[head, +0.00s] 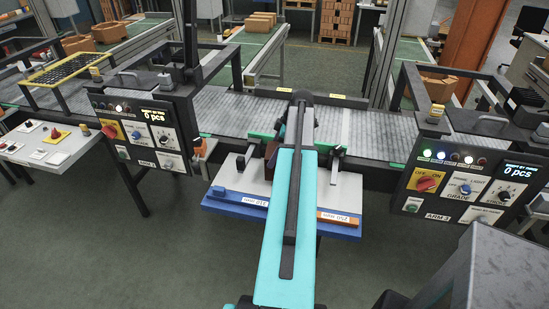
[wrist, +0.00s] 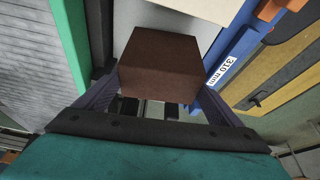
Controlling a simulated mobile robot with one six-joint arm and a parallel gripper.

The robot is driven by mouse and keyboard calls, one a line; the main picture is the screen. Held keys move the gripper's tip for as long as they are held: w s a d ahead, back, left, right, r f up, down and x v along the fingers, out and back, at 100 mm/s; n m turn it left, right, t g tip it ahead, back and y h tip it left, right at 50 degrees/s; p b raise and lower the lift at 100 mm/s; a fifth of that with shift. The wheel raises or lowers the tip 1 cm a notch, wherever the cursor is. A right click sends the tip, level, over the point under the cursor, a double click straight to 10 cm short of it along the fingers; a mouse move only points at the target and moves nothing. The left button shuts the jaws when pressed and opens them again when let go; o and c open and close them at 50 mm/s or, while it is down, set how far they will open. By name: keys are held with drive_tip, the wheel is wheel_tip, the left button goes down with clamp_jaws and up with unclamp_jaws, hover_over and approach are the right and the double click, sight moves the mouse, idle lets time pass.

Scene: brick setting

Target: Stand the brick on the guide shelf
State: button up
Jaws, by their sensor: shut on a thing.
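A dark brown brick (wrist: 165,65) is between the two fingers of my gripper (wrist: 160,88) in the wrist view, and the gripper is shut on it. In the head view only a dark sliver of the brick (head: 269,150) shows beside my turquoise arm, which hides the rest and the fingers. The guide shelf (head: 341,193) is a pale plate with a blue front edge and number labels, below and around the brick. It also shows in the wrist view (wrist: 222,9), beyond the brick. Whether the brick touches the shelf I cannot tell.
A grey roller conveyor (head: 340,126) runs behind the shelf. Control boxes stand at left (head: 145,128) and right (head: 463,180), with knobs and lit displays. Orange bricks are stacked farther back.

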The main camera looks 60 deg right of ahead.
drive_tip(key=shift+f+p, duration=0.55)
drive_tip(key=shift+f, duration=1.15)
drive_tip(key=shift+f, duration=0.15)
drive_tip(key=o, duration=1.9)
drive_tip(key=shift+r, duration=0.2)
drive_tip(key=b+v, duration=0.4)
drive_tip(key=v, duration=0.8)
